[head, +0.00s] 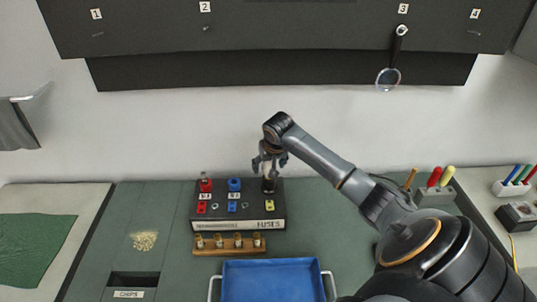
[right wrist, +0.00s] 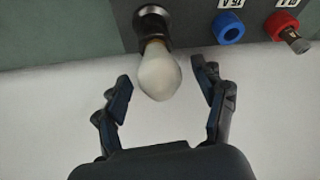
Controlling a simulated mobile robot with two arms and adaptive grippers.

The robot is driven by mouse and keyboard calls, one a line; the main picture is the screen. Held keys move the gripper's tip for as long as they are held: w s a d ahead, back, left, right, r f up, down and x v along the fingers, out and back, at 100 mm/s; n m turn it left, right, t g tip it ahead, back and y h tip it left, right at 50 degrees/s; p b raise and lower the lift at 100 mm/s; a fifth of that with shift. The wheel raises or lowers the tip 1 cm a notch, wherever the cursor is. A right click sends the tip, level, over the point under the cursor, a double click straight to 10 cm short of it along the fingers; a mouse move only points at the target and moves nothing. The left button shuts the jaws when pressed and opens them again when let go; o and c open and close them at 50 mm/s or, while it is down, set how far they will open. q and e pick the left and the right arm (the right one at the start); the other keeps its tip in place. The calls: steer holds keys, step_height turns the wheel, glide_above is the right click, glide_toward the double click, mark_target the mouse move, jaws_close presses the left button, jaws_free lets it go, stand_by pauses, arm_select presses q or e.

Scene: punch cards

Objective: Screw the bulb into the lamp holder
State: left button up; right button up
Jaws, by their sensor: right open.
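The bulb (right wrist: 160,72) is white and stands with its base in the dark lamp holder (right wrist: 152,22) in the right wrist view. In the head view the bulb (head: 267,170) shows small between my fingers, above the lamp holder (head: 269,185) at the right end of the black fuse panel. My right gripper (right wrist: 164,92) is open, one finger on each side of the bulb with a gap to both. It also shows in the head view (head: 268,164), over the holder. How deep the bulb's thread sits is hidden. My left gripper is not in view.
The fuse panel (head: 240,213) carries a red (head: 206,185) and a blue fuse holder (head: 234,185). In front stand a wooden rack (head: 210,251) with several small fuses and a blue tray (head: 275,280). Screwdrivers (head: 435,177) stand at the right. The bench left of the panel is mostly clear.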

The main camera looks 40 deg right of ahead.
steer(key=n+y, duration=0.1)
steer(key=n, duration=0.2)
steer(key=n+y, duration=0.1)
steer(key=n, duration=0.3)
steer(key=shift+d+y, duration=0.15)
steer(key=shift+y, duration=0.25)
steer(key=shift+n+y, duration=0.3)
steer(key=shift+n, duration=0.6)
steer(key=n+y+b, duration=0.1)
steer(key=n+b, duration=0.1)
steer(key=shift+n, duration=0.4)
steer(key=shift+n+g, duration=0.3)
steer(key=shift+n, duration=0.2)
